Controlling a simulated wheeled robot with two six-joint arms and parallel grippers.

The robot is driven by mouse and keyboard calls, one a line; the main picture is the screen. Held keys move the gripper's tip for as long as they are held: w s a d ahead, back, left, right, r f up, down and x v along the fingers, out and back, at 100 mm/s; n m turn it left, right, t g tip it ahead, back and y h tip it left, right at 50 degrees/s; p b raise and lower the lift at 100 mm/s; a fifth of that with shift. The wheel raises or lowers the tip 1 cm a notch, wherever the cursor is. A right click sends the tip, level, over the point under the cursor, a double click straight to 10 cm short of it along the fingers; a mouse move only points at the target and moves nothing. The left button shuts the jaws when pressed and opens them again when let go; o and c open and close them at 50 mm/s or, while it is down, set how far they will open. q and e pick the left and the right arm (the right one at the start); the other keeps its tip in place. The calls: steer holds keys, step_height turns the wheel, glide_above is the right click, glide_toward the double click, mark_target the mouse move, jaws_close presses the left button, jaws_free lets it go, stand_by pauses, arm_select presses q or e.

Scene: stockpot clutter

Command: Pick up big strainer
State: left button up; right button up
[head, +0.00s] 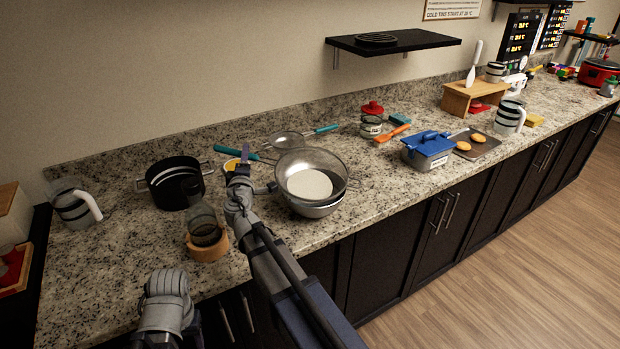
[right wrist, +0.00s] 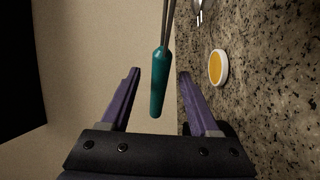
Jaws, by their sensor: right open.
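The big strainer (head: 322,158) appears to rest over a metal bowl (head: 315,210) holding something white; its teal handle (head: 228,151) points left. A smaller-looking strainer (head: 285,140) with a teal handle lies behind it. My right gripper (head: 241,160) is left of the bowl, at the handle that points left. In the right wrist view, a teal handle (right wrist: 158,90) on metal rods lies between the open purple fingers of my right gripper (right wrist: 159,73), with gaps on both sides. The strainer's mesh is outside that view.
A small white dish (right wrist: 218,67) with orange contents sits by my right gripper. A black pot (head: 175,185) and a glass vessel (head: 202,215) stand to the left.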

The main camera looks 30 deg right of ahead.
steer(key=shift+x, duration=1.05)
jaws_close()
stand_by(0.5)
